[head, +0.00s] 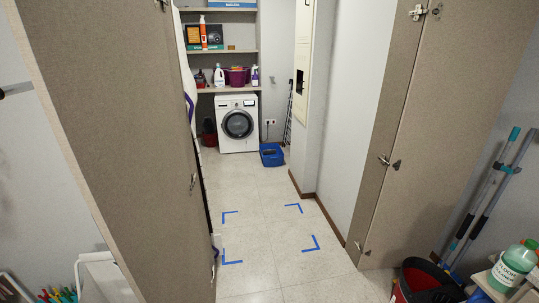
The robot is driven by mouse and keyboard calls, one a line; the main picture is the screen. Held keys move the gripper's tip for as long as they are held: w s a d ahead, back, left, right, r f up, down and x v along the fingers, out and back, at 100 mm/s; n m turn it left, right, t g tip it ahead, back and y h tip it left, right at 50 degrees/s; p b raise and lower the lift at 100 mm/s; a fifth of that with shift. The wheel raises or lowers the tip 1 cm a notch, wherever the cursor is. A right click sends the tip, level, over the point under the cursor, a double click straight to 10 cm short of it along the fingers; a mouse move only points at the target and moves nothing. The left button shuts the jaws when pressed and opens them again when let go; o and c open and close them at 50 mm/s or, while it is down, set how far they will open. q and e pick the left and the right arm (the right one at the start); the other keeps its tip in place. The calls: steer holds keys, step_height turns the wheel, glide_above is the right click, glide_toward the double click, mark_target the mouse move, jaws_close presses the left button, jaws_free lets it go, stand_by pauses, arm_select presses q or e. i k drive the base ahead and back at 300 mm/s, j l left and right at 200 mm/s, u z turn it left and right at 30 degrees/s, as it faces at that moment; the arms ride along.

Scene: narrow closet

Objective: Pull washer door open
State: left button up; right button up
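The white washer (238,142) stands on the floor at the far end of the closet, under a shelf. Its round dark door (237,124) is on the front face and looks shut. Neither of my grippers shows in the head view.
A blue bin (271,155) stands on the floor right of the washer. Tall grey-brown door panels flank the entry on the left (115,130) and right (440,140). Blue corner marks (232,261) lie on the clear floor between. A dark bucket (425,282) stands at the lower right.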

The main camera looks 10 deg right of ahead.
mark_target(225, 120)
steer(key=i+l, duration=0.15)
steer(key=i+l+z, duration=0.1)
steer(key=l, duration=0.3)
steer(key=i+l+z, duration=0.1)
steer(key=i+l, duration=0.25)
steer(key=i+l+z, duration=0.1)
steer(key=i+l, duration=0.25)
steer(key=i, duration=0.2)
steer(key=i+l+u, duration=0.1)
steer(key=i, duration=0.7)
steer(key=i+l+u, duration=0.15)
steer(key=i+u, duration=0.2)
steer(key=i, duration=2.1)
steer(key=i+z, duration=0.2)
steer(key=i, duration=0.25)
steer(key=i+j+z, duration=0.25)
steer(key=i, duration=0.2)
steer(key=i+j+z, duration=0.2)
steer(key=i, duration=0.25)
steer(key=l, duration=0.1)
